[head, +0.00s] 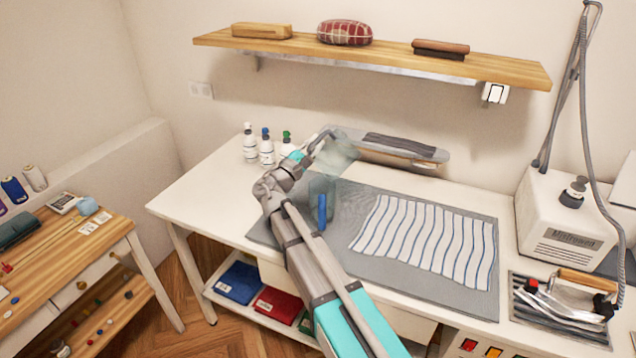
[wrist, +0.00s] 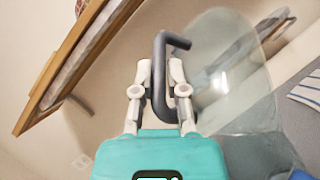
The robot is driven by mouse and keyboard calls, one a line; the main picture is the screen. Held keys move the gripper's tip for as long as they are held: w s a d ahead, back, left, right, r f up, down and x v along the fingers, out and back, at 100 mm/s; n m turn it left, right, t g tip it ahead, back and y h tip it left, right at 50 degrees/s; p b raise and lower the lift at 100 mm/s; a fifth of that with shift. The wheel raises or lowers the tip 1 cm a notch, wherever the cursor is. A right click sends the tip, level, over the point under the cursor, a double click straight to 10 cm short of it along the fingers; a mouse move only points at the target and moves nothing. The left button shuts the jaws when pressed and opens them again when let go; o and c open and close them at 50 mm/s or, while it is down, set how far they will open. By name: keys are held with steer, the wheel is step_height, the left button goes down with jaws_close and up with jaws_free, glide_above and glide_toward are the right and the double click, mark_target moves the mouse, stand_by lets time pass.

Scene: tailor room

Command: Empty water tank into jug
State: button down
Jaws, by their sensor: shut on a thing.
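My gripper (head: 310,148) is over the back of the white table. In the wrist view my gripper (wrist: 160,92) is shut on the dark grey bent handle of a clear vessel, seemingly the water tank (wrist: 232,75). In the head view the clear tank (head: 340,156) looks tilted and is held above the table. Below it stands a second clear vessel, seemingly the jug (head: 319,188), with a blue handle (head: 322,211), partly behind my arm. The two overlap in the picture, so I cannot tell whether they touch. I cannot make out any water.
Several white bottles (head: 266,150) stand left of my gripper. A sleeve board (head: 400,148) lies behind it. Striped cloth (head: 428,240) lies on the grey mat (head: 368,281). A wooden shelf (head: 375,58) hangs above. The steam station (head: 565,222) and iron (head: 575,290) are right.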

steer(key=shift+w+d+r+p, duration=0.1)
steer(key=shift+d+r+p, duration=0.1)
steer(key=shift+p, duration=0.3)
